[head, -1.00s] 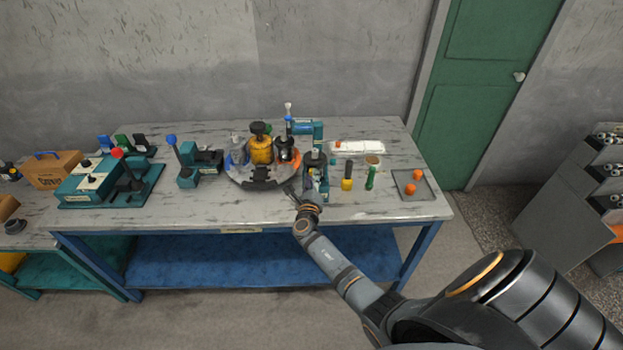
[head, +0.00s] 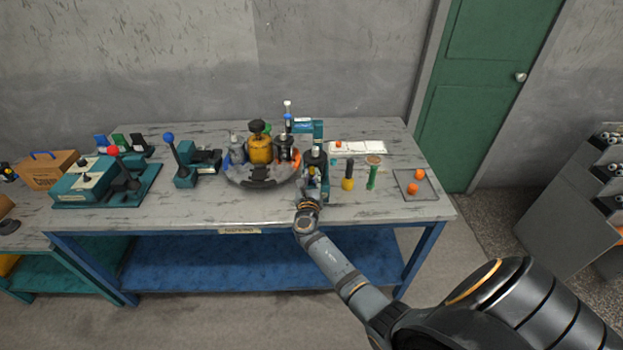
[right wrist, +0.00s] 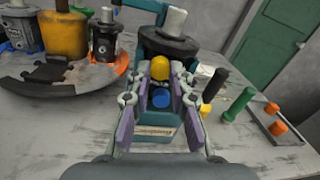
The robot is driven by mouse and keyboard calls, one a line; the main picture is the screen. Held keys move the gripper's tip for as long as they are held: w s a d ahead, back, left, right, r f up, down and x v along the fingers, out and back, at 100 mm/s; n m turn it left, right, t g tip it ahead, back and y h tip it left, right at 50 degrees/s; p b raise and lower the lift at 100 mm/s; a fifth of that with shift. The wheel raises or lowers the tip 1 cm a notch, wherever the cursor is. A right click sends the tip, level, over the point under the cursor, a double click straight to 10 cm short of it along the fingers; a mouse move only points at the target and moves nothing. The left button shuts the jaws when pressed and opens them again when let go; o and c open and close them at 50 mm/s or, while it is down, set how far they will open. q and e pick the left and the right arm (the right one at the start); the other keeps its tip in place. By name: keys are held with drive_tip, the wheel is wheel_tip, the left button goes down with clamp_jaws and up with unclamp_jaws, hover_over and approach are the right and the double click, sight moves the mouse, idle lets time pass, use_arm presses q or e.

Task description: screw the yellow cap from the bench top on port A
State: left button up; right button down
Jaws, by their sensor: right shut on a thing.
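The hydraulic motor (head: 315,158) stands upright in a teal holder at the bench's front middle; it also shows in the right wrist view (right wrist: 168,42). My right gripper (right wrist: 160,72) is shut on the yellow cap (right wrist: 160,68) at the near face of the motor. Whether the cap touches a port or its thread is engaged I cannot tell. A blue cap (right wrist: 161,97) shows just below it on the near side, between the fingers. I cannot read a port A label. My left gripper is not in view.
A black-and-yellow tool (head: 347,180) and a green one (head: 371,176) stand to the right, then a tray (head: 405,192) with orange caps.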

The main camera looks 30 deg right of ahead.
drive_tip(key=shift+f+m+b, duration=0.15)
drive_tip(key=shift+m+b, duration=0.65)
drive_tip(key=shift+m, duration=0.2)
drive_tip(key=m+b, duration=0.1)
drive_tip(key=m, duration=0.1)
drive_tip(key=shift+m, duration=0.3)
drive_tip(key=shift+r, duration=0.2)
drive_tip(key=c, duration=1.4)
unclamp_jaws()
drive_tip(key=shift+c, duration=0.2)
drive_tip(key=shift+f, duration=0.1)
